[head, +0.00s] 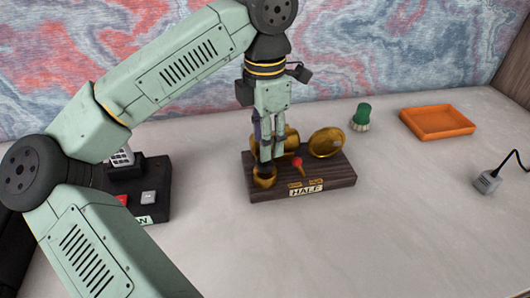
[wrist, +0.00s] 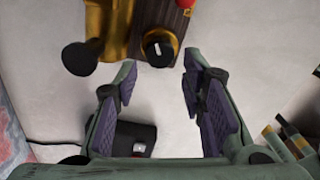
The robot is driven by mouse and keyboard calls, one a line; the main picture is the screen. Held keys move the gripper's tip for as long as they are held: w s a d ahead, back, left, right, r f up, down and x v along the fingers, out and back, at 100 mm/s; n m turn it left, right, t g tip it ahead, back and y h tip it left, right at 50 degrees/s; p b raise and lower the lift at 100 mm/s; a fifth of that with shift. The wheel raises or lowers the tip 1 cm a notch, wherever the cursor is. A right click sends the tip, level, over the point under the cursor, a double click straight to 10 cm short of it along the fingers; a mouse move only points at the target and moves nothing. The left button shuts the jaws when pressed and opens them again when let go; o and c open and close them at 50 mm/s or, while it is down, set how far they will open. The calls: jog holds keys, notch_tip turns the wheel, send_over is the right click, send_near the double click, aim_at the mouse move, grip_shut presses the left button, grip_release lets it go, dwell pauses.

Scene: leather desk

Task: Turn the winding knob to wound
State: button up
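A dark wooden base (head: 335,182) carries brass parts and a front label (head: 306,190) reading "HALF". A short round brass knob, apparently the winding knob (head: 264,181), stands at its left front corner. In the wrist view the knob (wrist: 158,58) shows a dark top with a pale mark. My gripper (head: 266,163) points down over this knob in the head view and hides part of it. In the wrist view my gripper (wrist: 160,66) is open, its fingertips spread apart. The knob lies between and just beyond them; I see no contact.
The base also bears a red-tipped lever (head: 297,162), a brass disc (head: 326,142) and a brass cylinder (wrist: 110,28). A black device (head: 148,195) stands left. A green-topped object (head: 361,117), an orange tray (head: 437,122) and a grey corded block (head: 486,182) are right. The front right desk is clear.

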notch_tip(320, 180, up, 6)
jog(key=shift+r, duration=0.25)
